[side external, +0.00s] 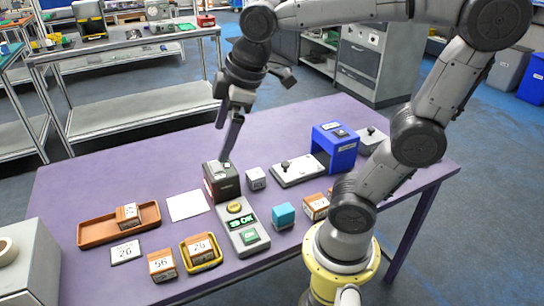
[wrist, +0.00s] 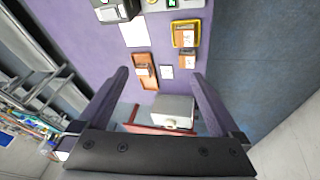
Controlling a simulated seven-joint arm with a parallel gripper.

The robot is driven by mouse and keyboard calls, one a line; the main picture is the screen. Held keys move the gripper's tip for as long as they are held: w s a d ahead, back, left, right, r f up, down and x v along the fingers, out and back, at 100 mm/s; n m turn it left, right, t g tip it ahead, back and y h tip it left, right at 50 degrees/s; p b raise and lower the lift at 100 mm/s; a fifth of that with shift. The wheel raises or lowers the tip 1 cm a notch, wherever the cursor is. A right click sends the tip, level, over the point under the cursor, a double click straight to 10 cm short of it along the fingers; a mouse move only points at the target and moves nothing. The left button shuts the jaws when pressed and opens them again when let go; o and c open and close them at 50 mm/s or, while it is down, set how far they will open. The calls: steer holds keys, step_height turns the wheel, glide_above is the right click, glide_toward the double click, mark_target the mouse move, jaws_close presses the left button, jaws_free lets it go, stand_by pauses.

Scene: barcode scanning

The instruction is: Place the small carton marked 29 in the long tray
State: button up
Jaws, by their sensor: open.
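The long brown tray (side external: 88,234) lies at the table's left and also shows in the wrist view (wrist: 151,84). A small carton (side external: 128,216) stands in it; its number is too small to read. A yellow tray (side external: 216,262) holds a carton (side external: 200,246) with a number like 26 or 29. A carton marked 56 (side external: 162,265) stands beside the yellow tray. A card (side external: 126,251) with a number like 26 lies in front of the long tray. My gripper (side external: 223,144) is open and empty, its fingers overlapping the dark box in the side view; the wrist view (wrist: 160,75) shows them spread.
The dark box (side external: 222,184) stands mid-table behind a console (side external: 241,232) showing OK. A white sheet (side external: 187,205) lies beside them. A cyan cube (side external: 284,215), a white cube (side external: 256,178), a blue stand (side external: 335,146) and another carton (side external: 315,206) stand to the right.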

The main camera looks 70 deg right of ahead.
steer(key=s+f+m+t, duration=0.1)
steer(key=s+f+m, duration=0.3)
steer(key=s, duration=0.5)
steer(key=shift+s+d+m, duration=0.2)
steer(key=shift+d+m, duration=0.05)
steer(key=shift+m, duration=0.95)
steer(key=shift+f, duration=0.1)
